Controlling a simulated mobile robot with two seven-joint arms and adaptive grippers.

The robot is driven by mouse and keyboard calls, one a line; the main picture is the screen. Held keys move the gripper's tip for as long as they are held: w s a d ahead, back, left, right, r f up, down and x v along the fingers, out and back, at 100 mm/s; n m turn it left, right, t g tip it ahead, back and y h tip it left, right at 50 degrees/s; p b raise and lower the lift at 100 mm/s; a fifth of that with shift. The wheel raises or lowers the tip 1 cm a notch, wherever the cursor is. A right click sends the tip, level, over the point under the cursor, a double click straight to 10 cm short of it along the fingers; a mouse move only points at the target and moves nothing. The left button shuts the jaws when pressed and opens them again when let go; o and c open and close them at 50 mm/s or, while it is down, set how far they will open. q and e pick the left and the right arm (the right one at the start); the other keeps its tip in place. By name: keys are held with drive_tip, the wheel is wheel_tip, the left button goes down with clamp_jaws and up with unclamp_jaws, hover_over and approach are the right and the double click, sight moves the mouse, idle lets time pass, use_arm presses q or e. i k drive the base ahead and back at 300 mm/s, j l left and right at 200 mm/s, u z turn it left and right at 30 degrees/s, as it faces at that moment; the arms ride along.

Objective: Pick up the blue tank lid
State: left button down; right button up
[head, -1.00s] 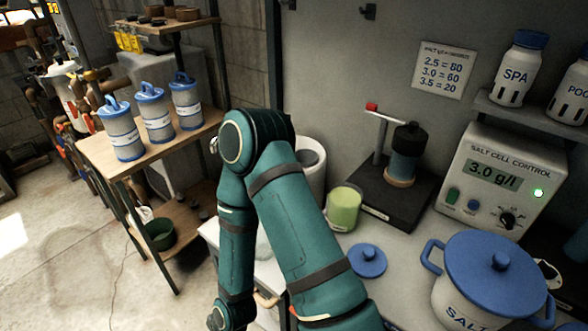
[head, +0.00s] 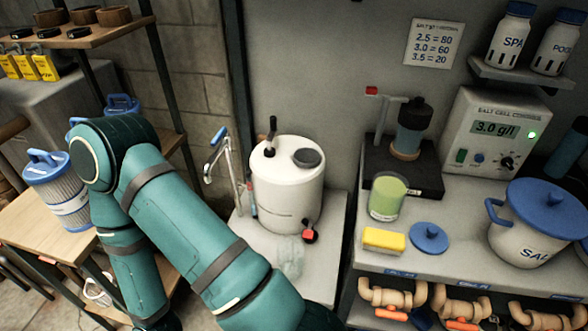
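A small round blue lid (head: 429,237) with a centre knob lies flat on the grey bench, right beside a yellow sponge. A white tank (head: 287,195) stands on a lower white stand to the left, with a dark round spot (head: 307,158) on its top; I cannot tell whether that is an opening or a cap. A larger blue lid (head: 549,207) sits on the white salt pot (head: 522,247) at the right. One of my teal arms crosses the lower left, its forearm bent downward. Neither gripper shows in the head view.
A green-filled jar (head: 387,196) and a black stand (head: 410,174) are behind the small lid. The salt cell control box (head: 490,132) is at the back right. A thin tap (head: 228,165) rises left of the tank. Bench room in front of the lid is narrow.

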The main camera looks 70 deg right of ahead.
sight(428, 237)
drive_tip(key=i+z, duration=0.15)
drive_tip(key=z, duration=0.25)
drive_tip(key=i+j+z, duration=0.15)
drive_tip(key=z, duration=0.2)
drive_tip(key=i+j+z, duration=0.1)
drive_tip(key=z, duration=1.85)
drive_tip(key=l+z, duration=0.2)
drive_tip(key=z, duration=0.95)
drive_tip(key=k+j+u, duration=0.1)
drive_tip(key=u, duration=0.9)
drive_tip(key=k+l+u, duration=0.15)
drive_tip(key=l, duration=0.15)
drive_tip(key=l+u, duration=0.1)
drive_tip(key=l, duration=0.2)
drive_tip(key=k+l+u, duration=0.15)
drive_tip(key=l, duration=0.15)
